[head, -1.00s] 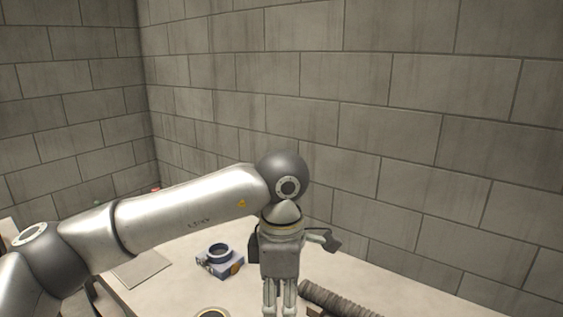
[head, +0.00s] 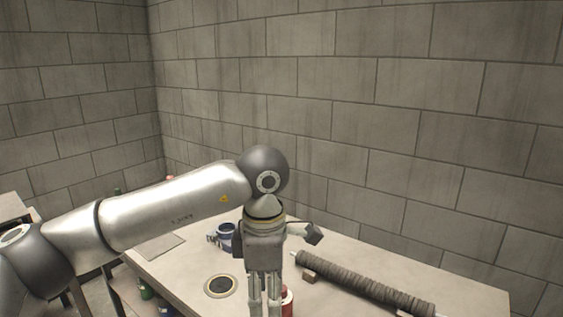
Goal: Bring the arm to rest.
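My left arm (head: 170,211) reaches in from the left, and its wrist bends down over the table (head: 455,285). My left gripper (head: 265,300) points straight down. Its two fingers show a gap between them, but the tips are cut off by the bottom edge, so I cannot tell if it is open or shut. No object shows between the visible parts of the fingers. A dark ribbed mesh tube (head: 365,284) lies slantwise on the table to the right of the gripper, apart from it. My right gripper is not in view.
A blue round item (head: 223,238) stands behind the gripper, partly hidden. A dark-ringed disc (head: 220,286) lies left of it, and a red object (head: 287,302) is close behind the fingers. A grey flat sheet (head: 160,247) lies at left. Block walls (head: 420,130) close the back.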

